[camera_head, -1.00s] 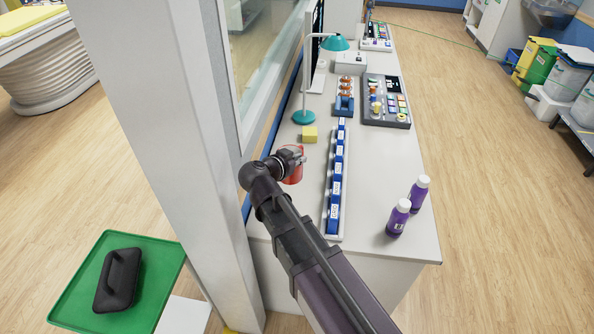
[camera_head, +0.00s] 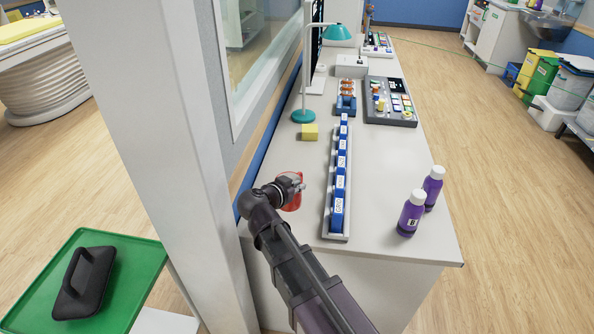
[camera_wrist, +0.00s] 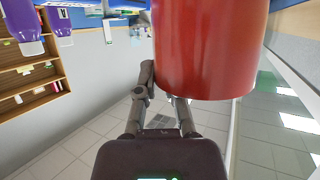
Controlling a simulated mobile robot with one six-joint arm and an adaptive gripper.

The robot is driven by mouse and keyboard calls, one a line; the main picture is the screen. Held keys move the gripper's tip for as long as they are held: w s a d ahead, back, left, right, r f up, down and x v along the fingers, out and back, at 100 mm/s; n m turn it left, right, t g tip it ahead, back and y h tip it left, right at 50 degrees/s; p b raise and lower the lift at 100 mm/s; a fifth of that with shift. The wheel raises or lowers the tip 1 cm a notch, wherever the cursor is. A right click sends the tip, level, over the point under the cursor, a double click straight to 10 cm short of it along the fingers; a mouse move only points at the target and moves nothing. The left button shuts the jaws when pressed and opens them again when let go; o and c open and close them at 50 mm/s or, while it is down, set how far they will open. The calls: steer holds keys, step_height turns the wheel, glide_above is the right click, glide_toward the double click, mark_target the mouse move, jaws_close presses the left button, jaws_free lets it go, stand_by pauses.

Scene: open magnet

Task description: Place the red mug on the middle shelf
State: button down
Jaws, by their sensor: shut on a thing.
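My gripper (camera_head: 299,183) is shut on the red mug (camera_head: 291,203) over the near left part of the white counter. In the head view the mug is partly hidden by my gripper and wrist. In the wrist view the mug (camera_wrist: 205,50) fills the upper middle as a plain red cylinder, with my gripper's fingers (camera_wrist: 165,100) against it. Its handle does not show there. A brown shelf unit (camera_wrist: 62,52) with several levels and small items shows at the left of the wrist view. I cannot make out the middle shelf in the head view.
The white counter (camera_head: 390,165) holds a row of blue labelled boxes (camera_head: 340,185), two purple bottles (camera_head: 411,214), a yellow block (camera_head: 310,132) and a teal lamp (camera_head: 303,116). A white pillar (camera_head: 165,150) stands left of my arm. A green tray (camera_head: 135,262) holds a black case.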

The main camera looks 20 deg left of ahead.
steer(key=shift+f+b, duration=0.75)
steer(key=shift+f, duration=0.45)
steer(key=shift+w, duration=0.15)
steer(key=w+a+f+b, duration=0.1)
steer(key=w+a, duration=0.4)
steer(key=w, duration=0.8)
steer(key=shift+w+f, duration=0.15)
steer(key=shift+w, duration=0.1)
steer(key=shift+a, duration=0.1)
steer(key=shift+w+a+f+b, duration=0.1)
steer(key=shift+w+f+b, duration=0.1)
steer(key=shift+f+b, duration=0.45)
steer(key=shift+w+a+f+b, duration=0.1)
steer(key=shift+w+f+b, duration=0.1)
steer(key=shift+f+b, duration=0.45)
steer(key=shift+w+f+b, duration=0.2)
steer(key=shift+f+b, duration=0.35)
steer(key=shift+b, duration=0.15)
